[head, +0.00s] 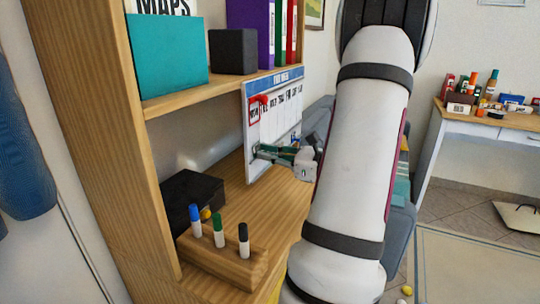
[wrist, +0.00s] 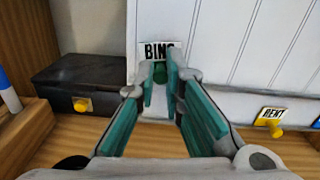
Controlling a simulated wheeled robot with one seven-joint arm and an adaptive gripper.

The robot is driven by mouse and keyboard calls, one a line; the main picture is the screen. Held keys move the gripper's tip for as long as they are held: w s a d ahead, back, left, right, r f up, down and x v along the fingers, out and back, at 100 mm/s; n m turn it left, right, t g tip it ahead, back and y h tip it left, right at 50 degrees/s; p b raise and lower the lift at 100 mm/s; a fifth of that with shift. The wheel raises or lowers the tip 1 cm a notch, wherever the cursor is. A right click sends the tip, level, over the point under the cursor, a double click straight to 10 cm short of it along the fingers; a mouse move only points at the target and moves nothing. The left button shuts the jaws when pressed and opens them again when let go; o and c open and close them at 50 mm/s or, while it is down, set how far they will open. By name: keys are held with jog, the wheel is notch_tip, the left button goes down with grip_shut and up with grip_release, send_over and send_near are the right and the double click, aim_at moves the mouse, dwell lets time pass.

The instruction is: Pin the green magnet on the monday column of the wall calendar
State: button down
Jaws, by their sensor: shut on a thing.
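The wall calendar (head: 284,140) hangs at the shelf's right side. Its leftmost column is headed MON (head: 253,114), with a red patch around it. My gripper (head: 262,153) is in front of the lower left part of the calendar. In the wrist view its teal fingers (wrist: 160,80) are shut on the small green magnet (wrist: 159,70). A white card reading BINS (wrist: 158,50), its last letter partly hidden, shows just behind and above the magnet. I cannot tell whether the magnet touches the calendar face (wrist: 225,45).
A black box (head: 190,192) stands left of the calendar on the wooden desk. A pen block (head: 215,262) with blue, green and black markers is at the front. A RENT card (wrist: 270,115) with a yellow magnet (wrist: 275,128) sits low right.

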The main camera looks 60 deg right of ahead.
jog(key=shift+w, duration=0.1)
jog(key=c, duration=1.6)
grip_release()
jog(key=s+d, duration=0.1)
jog(key=s, duration=1.1)
